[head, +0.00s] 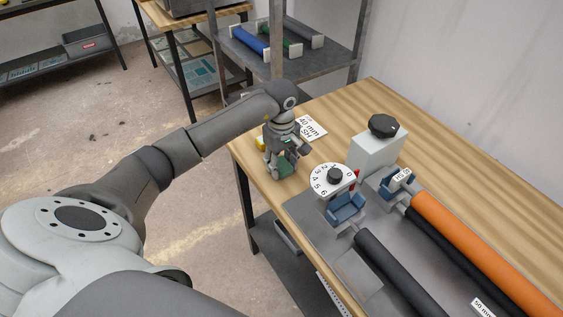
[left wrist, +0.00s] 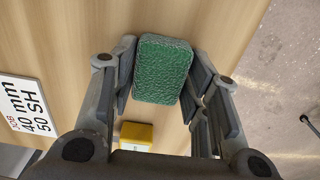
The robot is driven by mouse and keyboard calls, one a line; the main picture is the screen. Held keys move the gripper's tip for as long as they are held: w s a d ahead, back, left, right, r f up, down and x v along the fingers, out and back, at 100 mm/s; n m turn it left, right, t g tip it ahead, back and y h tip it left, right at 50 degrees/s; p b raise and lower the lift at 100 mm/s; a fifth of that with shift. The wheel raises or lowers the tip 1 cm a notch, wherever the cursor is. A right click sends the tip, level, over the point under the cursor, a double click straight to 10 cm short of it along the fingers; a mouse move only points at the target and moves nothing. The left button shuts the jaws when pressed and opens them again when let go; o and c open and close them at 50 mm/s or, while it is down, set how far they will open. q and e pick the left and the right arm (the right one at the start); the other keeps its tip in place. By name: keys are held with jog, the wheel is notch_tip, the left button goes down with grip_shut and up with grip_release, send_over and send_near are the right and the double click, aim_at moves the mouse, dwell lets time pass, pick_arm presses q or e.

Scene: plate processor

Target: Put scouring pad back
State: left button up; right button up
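The scouring pad is a green, rough-textured block (left wrist: 163,68) in the middle of the left wrist view. It also shows as a small green patch (head: 286,167) in the head view, near the table's left corner. My left gripper (head: 283,158) points down there, with a finger on either side of the pad. In the left wrist view both fingers (left wrist: 163,72) lie against the pad's sides, so it looks shut on the pad. Whether the pad touches the table is hard to tell. My right gripper is not in view.
A yellow block (left wrist: 136,134) and a white label card (head: 308,126) lie close by on the wooden table (head: 340,108). A numbered dial (head: 333,178), a box with a black knob (head: 378,148) and black and orange rollers (head: 480,245) stand to the right.

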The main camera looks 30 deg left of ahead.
aim_at(281, 164)
pick_arm(q)
jog(key=shift+o, duration=1.4)
jog(key=shift+r, duration=0.25)
jog(key=shift+w+r, duration=0.1)
jog(key=shift+r, duration=0.25)
notch_tip(281, 164, up, 11)
jog(key=b, duration=0.2)
